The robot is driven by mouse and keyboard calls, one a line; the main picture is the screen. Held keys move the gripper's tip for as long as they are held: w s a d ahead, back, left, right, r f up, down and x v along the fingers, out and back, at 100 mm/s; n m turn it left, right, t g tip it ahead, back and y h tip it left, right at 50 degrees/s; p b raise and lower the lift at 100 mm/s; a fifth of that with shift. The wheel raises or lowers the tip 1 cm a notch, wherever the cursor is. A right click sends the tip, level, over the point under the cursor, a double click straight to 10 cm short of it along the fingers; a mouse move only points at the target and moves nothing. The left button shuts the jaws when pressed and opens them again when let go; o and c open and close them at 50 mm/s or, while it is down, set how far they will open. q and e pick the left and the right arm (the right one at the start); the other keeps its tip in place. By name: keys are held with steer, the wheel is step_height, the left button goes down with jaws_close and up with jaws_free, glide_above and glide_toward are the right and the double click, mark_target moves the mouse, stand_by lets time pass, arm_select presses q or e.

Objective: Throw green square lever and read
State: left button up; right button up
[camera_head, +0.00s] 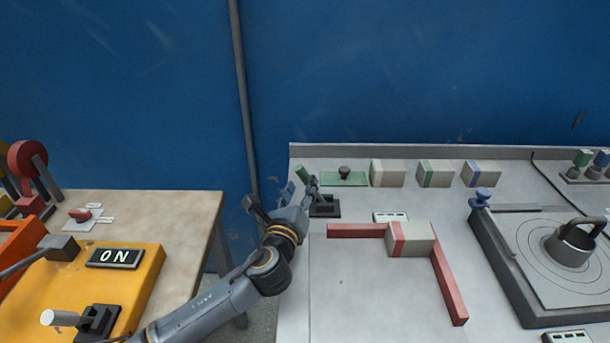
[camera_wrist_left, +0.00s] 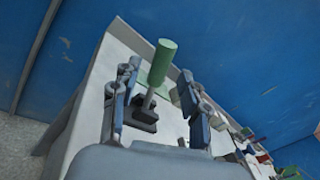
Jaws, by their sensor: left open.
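A lever with a green cylindrical handle (camera_head: 302,174) stands on a black base (camera_head: 325,207) at the left edge of the grey table. My left gripper (camera_head: 290,194) is at this lever, with its fingers spread. In the left wrist view, the green handle (camera_wrist_left: 161,62) rises between the two open fingers, on a grey stem above the black base (camera_wrist_left: 143,112). Gaps show on both sides of the stem, so the fingers look apart from it. A square shape on the lever cannot be made out. My right gripper is not in view.
Striped blocks (camera_head: 388,173) stand along the back. Red bars (camera_head: 450,289) and a striped block lie mid-table. A wooden table at left holds a yellow box with an ON sign (camera_head: 115,257).

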mark_target(303, 180)
arm_select(q)
steer(key=x, duration=0.3)
steer(key=shift+w, duration=0.4)
steer(key=shift+w+d, duration=0.15)
steer(key=shift+w, duration=0.25)
steer(key=c, duration=0.9)
jaws_close()
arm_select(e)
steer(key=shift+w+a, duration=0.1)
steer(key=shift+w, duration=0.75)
